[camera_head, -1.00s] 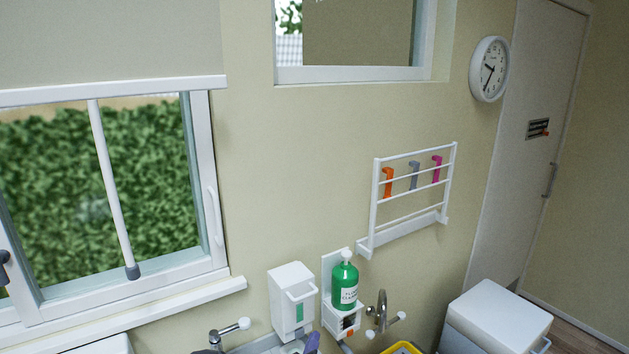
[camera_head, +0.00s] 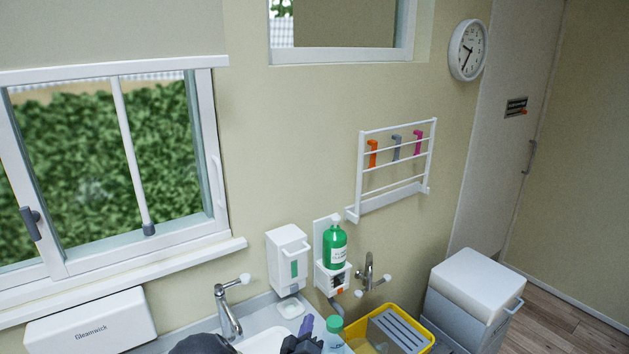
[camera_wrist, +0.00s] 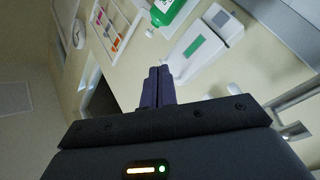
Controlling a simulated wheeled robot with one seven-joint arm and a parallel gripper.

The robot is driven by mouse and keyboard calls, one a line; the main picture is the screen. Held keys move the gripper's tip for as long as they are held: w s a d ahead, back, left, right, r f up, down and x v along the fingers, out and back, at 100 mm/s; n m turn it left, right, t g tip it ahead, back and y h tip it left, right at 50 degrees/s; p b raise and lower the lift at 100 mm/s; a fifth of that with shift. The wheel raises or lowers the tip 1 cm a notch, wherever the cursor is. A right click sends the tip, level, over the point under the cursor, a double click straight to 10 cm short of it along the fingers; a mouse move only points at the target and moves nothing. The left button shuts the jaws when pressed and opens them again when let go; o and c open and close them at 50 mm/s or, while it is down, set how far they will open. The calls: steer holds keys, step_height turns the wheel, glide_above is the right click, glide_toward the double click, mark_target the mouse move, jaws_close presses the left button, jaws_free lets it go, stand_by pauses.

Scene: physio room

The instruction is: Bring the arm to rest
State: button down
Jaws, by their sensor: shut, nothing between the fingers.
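My gripper (camera_wrist: 158,86) shows in the wrist view with its two dark purple fingers together and nothing between them. In the head view a purple fingertip of my gripper (camera_head: 306,325) shows at the bottom edge, in front of the sink area. The dark parts of my arm (camera_head: 205,345) show beside it at the bottom edge. The rest of the arm is out of view. The wrist view looks tilted at the wall, with the white dispenser (camera_wrist: 203,48) and the green bottle (camera_wrist: 168,8) beyond the fingers.
A tap (camera_head: 228,310), a wall dispenser (camera_head: 289,259) and a green pump bottle (camera_head: 334,247) are near the gripper. A yellow tray (camera_head: 426,333) and a white bin (camera_head: 473,290) stand to the right. A wall rack (camera_head: 395,187) hangs above. Floor (camera_head: 560,310) shows clear at far right.

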steer(key=s+d+m+g+y, duration=0.1)
steer(key=s+d+m+g, duration=0.1)
steer(key=d+g, duration=0.1)
steer(key=s+d+r+m+g, duration=0.1)
steer(key=d+m+g, duration=0.1)
steer(key=d+g, duration=0.1)
steer(key=s+d+m+g+y, duration=0.1)
steer(key=s+d+m+g, duration=0.1)
steer(key=d+g, duration=0.2)
steer(key=shift+s+r+y, duration=0.2)
steer(key=shift+s+y, duration=0.1)
steer(key=shift+s, duration=0.05)
steer(key=s+d+r+m+g+y, duration=0.1)
steer(key=s+d+r+g, duration=0.25)
steer(key=s, duration=0.55)
steer(key=s+d+r+g, duration=0.2)
steer(key=s+d+r, duration=0.2)
steer(key=s, duration=0.6)
step_height(320, 180, down, 10)
steer(key=b, duration=1)
steer(key=shift+w+a, duration=0.15)
steer(key=shift+a, duration=0.1)
steer(key=shift+r, duration=0.1)
